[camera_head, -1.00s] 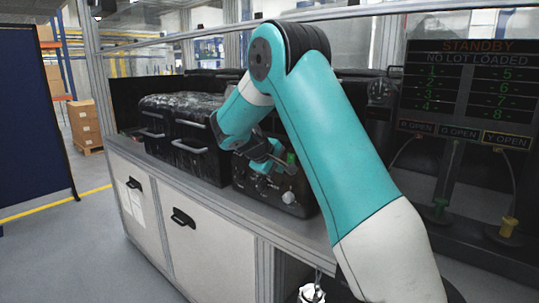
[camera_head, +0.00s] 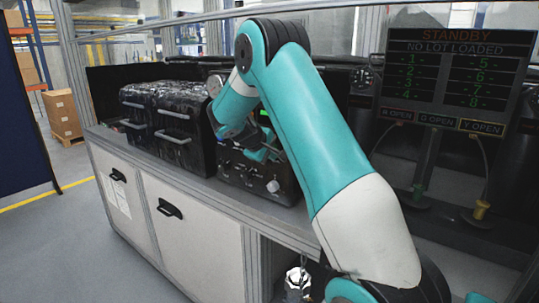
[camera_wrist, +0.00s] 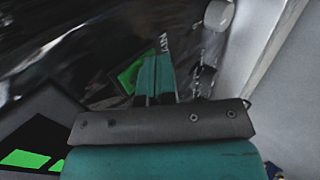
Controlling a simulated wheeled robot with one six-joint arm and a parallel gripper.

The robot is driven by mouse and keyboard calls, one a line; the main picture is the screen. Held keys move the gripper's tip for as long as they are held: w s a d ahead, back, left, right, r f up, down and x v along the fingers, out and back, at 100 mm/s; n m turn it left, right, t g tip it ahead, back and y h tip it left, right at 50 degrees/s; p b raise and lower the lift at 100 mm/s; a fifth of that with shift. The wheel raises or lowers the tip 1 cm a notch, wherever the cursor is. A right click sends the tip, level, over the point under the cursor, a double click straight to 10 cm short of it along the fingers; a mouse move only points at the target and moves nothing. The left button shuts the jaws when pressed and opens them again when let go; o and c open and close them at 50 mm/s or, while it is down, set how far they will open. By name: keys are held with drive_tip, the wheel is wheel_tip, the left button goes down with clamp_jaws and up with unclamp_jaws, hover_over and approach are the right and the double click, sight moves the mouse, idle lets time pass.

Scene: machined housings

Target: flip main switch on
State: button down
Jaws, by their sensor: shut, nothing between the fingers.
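A black control box (camera_head: 243,180) with small controls and a pale round knob (camera_head: 273,187) stands on the bench, partly behind my arm. My gripper (camera_head: 264,154) is at the front of this box in the head view. In the wrist view my teal fingers (camera_wrist: 154,75) are together and empty, close over the dark glossy panel (camera_wrist: 85,55). A small metal lever-like part (camera_wrist: 197,80) is just right of the fingertips, and the pale knob (camera_wrist: 218,15) is farther off. I cannot tell which control is the main switch, or whether the fingers touch anything.
Black cases with handles (camera_head: 165,125) stand left of the box. The bench front has cabinet doors (camera_head: 195,225). Floor at left is clear.

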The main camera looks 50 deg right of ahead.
drive_tip(key=shift+r, duration=0.1)
drive_tip(key=shift+d+r+p, duration=0.1)
drive_tip(key=shift+r+p, duration=0.65)
drive_tip(key=shift+r, duration=0.05)
drive_tip(key=a+f+b+v, duration=0.1)
drive_tip(key=v, duration=0.5)
drive_tip(key=b+v, duration=0.1)
drive_tip(key=v, duration=0.6)
drive_tip(key=shift+a+f, duration=0.35)
drive_tip(key=shift+a, duration=0.1)
drive_tip(key=shift+s, duration=0.15)
